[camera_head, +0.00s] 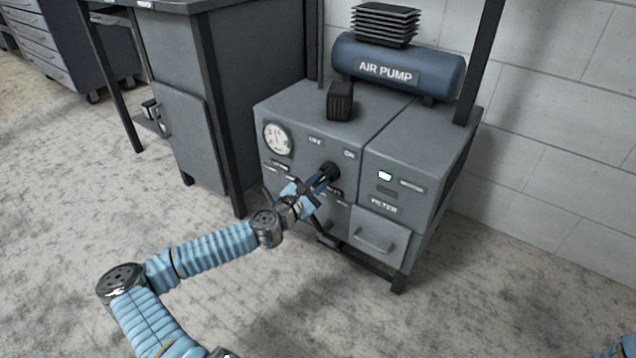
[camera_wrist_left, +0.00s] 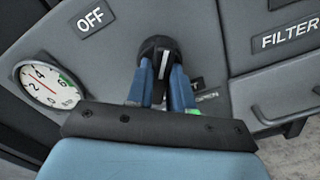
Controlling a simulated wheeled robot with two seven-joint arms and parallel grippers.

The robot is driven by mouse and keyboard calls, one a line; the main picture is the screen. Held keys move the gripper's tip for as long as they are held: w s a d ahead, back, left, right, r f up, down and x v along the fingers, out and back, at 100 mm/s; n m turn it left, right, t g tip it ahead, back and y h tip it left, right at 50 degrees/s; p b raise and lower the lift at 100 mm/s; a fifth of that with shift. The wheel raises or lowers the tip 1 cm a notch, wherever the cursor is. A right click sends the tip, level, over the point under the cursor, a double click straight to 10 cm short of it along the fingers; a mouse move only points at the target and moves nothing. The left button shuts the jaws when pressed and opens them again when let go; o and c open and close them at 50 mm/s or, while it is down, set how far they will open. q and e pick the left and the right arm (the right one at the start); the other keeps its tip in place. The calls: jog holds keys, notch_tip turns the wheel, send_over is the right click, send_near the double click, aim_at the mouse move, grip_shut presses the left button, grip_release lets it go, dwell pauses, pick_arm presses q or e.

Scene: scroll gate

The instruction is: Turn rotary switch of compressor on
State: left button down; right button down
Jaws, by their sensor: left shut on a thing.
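The compressor (camera_head: 310,112) is a grey cabinet with a blue air pump tank (camera_head: 398,68) on top. Its black rotary switch (camera_head: 331,169) sits on the front panel below the OFF and ON labels. The switch also shows in the left wrist view (camera_wrist_left: 156,46), with a white mark on its grip. My left gripper (camera_head: 322,179) is at the switch, its blue fingers on either side of the grip and shut on it. The fingers hide part of the switch. My right gripper is out of view; only a bit of blue arm shows at the lower right corner.
A round gauge (camera_head: 277,139) is left of the switch. A lit indicator (camera_head: 385,175) and a FILTER drawer (camera_head: 380,236) are on the right section. A grey workbench cabinet (camera_head: 190,130) stands to the left. The floor in front is clear.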

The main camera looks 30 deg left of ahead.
pick_arm(q)
jog(key=c, duration=1)
grip_release()
jog(key=s+a, duration=0.1)
jog(key=s, duration=1.2)
jog(key=shift+s+p, duration=0.35)
jog(key=shift+s, duration=0.05)
